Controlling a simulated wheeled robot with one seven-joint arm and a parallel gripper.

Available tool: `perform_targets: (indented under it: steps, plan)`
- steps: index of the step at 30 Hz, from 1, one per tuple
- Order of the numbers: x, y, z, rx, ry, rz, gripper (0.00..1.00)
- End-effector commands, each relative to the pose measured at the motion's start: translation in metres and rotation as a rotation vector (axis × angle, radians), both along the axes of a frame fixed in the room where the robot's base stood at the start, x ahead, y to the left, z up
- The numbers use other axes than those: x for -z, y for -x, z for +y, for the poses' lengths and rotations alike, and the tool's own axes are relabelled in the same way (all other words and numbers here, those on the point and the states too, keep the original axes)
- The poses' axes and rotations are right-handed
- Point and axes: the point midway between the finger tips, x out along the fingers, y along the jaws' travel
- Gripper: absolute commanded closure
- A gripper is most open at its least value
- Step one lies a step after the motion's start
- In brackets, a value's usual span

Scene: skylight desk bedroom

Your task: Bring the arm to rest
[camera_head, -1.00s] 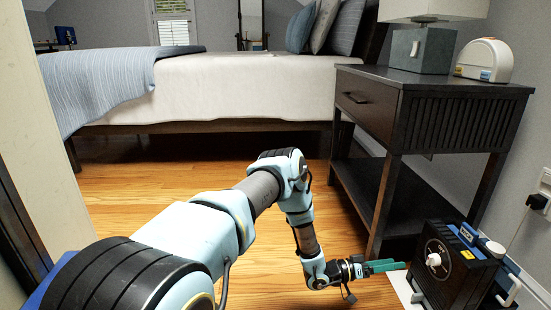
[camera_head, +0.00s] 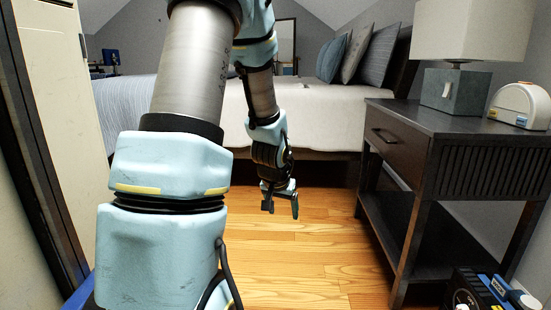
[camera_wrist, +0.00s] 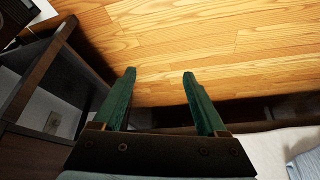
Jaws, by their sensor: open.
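My gripper (camera_head: 282,206) hangs below my folded, raised arm in the head view, with its fingers pointing down over the wooden floor. In the wrist view my gripper (camera_wrist: 158,88) shows two green fingers spread apart with nothing between them. The fingers touch nothing that I can see. The upper part of my arm runs out of the top of the head view and hides part of the bed.
The dark nightstand (camera_head: 412,129) stands to the right, with a lamp (camera_head: 456,87) and a white device (camera_head: 518,105) on it. A black box with a dial (camera_head: 470,292) is at the lower right. The bed (camera_head: 325,115) is behind my gripper. Wooden floor (camera_head: 300,260) is clear below.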

Motion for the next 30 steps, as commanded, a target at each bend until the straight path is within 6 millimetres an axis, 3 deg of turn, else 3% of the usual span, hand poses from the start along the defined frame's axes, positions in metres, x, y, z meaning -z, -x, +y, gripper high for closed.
perform_targets:
  steps: [1,6,14,26,30]
  plan:
    - [-0.019,0.018,0.02,-0.046,-0.02,0.031,0.25]
    - [-0.048,0.077,0.06,-0.161,-0.052,0.148,0.25]
    - [-0.078,0.157,0.088,-0.279,-0.037,0.298,0.25]
    - [-0.165,0.155,0.087,-0.274,-0.039,0.3,0.25]
    - [-0.211,0.155,0.087,-0.274,-0.039,0.299,0.25]
